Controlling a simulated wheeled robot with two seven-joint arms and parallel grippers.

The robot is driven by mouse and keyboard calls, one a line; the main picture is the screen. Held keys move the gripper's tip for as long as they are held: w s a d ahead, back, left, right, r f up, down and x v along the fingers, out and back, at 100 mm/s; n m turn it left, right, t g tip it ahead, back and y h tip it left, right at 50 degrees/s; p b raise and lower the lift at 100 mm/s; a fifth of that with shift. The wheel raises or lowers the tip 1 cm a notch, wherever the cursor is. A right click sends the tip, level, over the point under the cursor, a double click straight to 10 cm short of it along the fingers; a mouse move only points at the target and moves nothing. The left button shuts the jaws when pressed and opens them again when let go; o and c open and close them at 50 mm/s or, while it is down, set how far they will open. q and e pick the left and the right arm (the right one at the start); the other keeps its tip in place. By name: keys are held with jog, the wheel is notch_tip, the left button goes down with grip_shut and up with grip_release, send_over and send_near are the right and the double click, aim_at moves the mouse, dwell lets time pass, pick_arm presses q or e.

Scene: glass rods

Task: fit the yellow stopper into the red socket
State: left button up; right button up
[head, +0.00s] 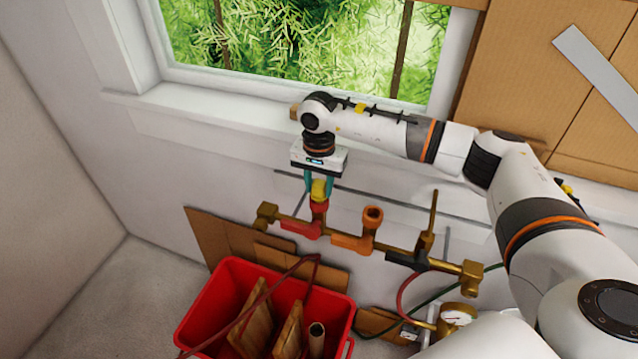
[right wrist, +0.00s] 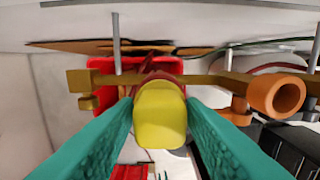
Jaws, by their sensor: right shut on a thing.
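The yellow stopper (head: 318,189) is between the teal fingers of my right gripper (head: 319,184), which is shut on it. It points down at the mouth of the red socket (head: 319,208), an upright stub on the brass pipe. In the right wrist view, the stopper (right wrist: 160,116) fills the middle between the fingers (right wrist: 160,125) and covers most of the red socket (right wrist: 153,78), leaving only its rim in sight. The stopper is over or at the socket mouth; I cannot tell how deep it sits. My left gripper is not in view.
An open orange socket (head: 373,214) stands to the right on the same pipe, and also shows in the wrist view (right wrist: 276,94). A brass upright (head: 432,218) and pressure gauge (head: 457,315) are further right. A red crate (head: 212,306) with boards stands below. The window sill (head: 205,108) is behind.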

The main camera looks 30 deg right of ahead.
aim_at(319, 183)
jog(key=shift+f+b, duration=0.55)
jog(key=shift+f, duration=0.1)
jog(key=o, duration=0.7)
jog(key=shift+r, duration=0.1)
jog(key=shift+r+p, duration=2.7)
jog(key=shift+r, duration=2.8)
